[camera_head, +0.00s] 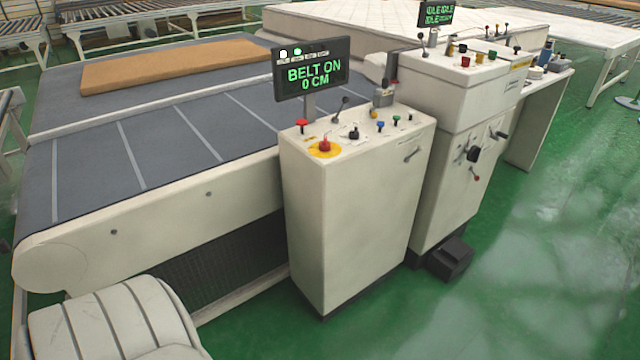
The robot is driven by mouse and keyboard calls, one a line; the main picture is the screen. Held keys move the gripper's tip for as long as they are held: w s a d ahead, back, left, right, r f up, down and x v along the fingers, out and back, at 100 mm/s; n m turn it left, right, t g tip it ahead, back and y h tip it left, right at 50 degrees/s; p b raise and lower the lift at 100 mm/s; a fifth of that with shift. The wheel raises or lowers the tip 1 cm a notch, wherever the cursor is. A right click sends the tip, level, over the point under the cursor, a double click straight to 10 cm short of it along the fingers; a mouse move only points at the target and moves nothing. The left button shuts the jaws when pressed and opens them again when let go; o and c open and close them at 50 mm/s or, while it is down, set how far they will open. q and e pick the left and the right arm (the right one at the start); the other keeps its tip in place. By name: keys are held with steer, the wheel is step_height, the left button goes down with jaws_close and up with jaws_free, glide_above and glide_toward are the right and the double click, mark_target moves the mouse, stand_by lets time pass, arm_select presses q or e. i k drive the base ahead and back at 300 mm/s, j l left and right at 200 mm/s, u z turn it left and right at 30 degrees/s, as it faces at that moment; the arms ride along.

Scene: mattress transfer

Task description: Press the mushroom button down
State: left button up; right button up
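The red mushroom button (325,146) sits on a round yellow base on top of the near white control cabinet (350,215), toward its front left corner. It stands up from its base, and nothing touches it. A smaller red knob (302,125) stands just behind it to the left. A display (311,69) on a post above the cabinet reads "BELT ON 0 CM". Neither of my grippers is in view.
A grey conveyor belt (150,140) with a tan slab (175,65) lies to the left. Levers and coloured buttons share the cabinet top. A second, larger cabinet (450,100) with an "IDLE" display and a black pedal (451,259) stand to the right. Green floor is clear at front right.

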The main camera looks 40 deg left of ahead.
mark_target(301, 123)
steer(key=u, duration=1.15)
